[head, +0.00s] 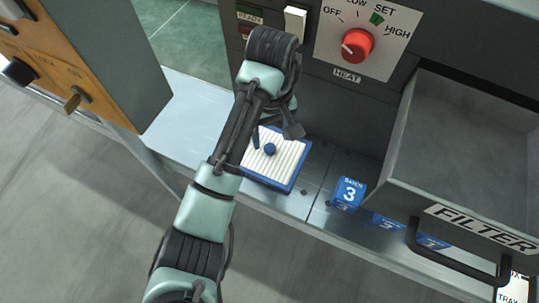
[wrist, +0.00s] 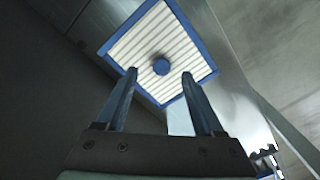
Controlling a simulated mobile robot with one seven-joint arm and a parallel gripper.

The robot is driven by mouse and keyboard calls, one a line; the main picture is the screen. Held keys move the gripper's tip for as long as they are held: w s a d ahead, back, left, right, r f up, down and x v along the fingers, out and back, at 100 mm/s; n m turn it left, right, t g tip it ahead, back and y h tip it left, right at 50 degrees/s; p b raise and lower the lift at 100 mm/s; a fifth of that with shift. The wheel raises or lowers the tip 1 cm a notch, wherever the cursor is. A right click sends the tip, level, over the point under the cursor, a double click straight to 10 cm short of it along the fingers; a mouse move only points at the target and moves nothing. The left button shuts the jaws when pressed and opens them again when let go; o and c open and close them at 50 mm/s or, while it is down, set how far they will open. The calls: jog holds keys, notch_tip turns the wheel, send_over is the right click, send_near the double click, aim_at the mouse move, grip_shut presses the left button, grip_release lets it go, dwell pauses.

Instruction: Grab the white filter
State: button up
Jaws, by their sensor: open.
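The white filter (head: 287,165) is a square pleated panel with a blue frame and a round blue knob in its middle. It lies on the metal shelf, below the heat panel in the head view. My gripper (head: 273,138) is over the filter, with its fingers near the knob and partly hidden by my arm. In the wrist view the filter (wrist: 140,45) is ahead of my gripper (wrist: 160,82). The two blue fingers are apart, one to each side of the knob's line, with nothing between them. I cannot tell the exact gap to the knob.
An open grey drawer (head: 462,135) labelled FILTER juts out at the right, with a black handle (head: 455,262). A blue block marked 3 (head: 348,193) stands between the filter and the drawer. A red heat knob (head: 357,45) is above. An orange-fronted box (head: 60,60) is at the left.

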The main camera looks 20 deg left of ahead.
aim_at(269, 148)
jog(key=f, duration=0.4)
jog(key=shift+a, duration=0.2)
grip_shut()
